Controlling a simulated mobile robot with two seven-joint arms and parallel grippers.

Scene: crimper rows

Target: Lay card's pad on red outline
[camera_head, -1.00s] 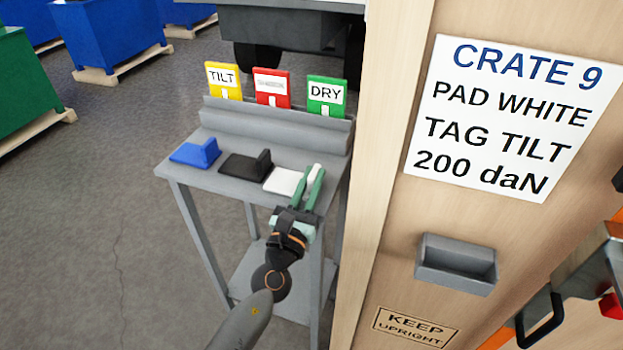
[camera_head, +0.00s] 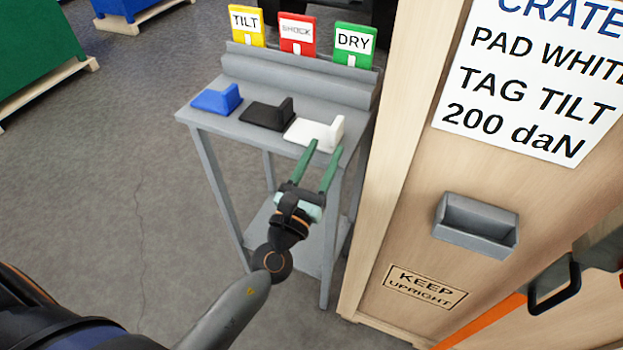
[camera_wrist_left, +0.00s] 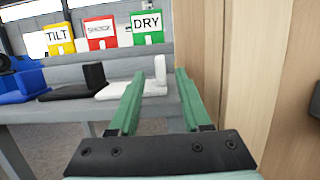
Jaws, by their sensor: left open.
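The card (camera_head: 535,75) on the crate reads PAD WHITE, TAG TILT, 200 daN; its top is cut off. The white pad (camera_head: 310,132), an L-shaped block with an upright end, lies at the right end of the grey bench's row; it also shows in the left wrist view (camera_wrist_left: 120,90). My left gripper (camera_head: 324,149) is open and empty, just in front of the white pad. In the left wrist view the fingers (camera_wrist_left: 159,80) point toward the pad's upright end. No red outline shows. My right gripper is out of view.
A blue pad (camera_head: 217,99) and a black pad (camera_head: 268,115) share the bench (camera_head: 205,117). Yellow TILT (camera_head: 247,24), red SHOCK (camera_head: 297,34) and green DRY (camera_head: 354,43) tags stand behind. The wooden crate wall (camera_head: 400,170) with a grey bin (camera_head: 477,226) stands close at right.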

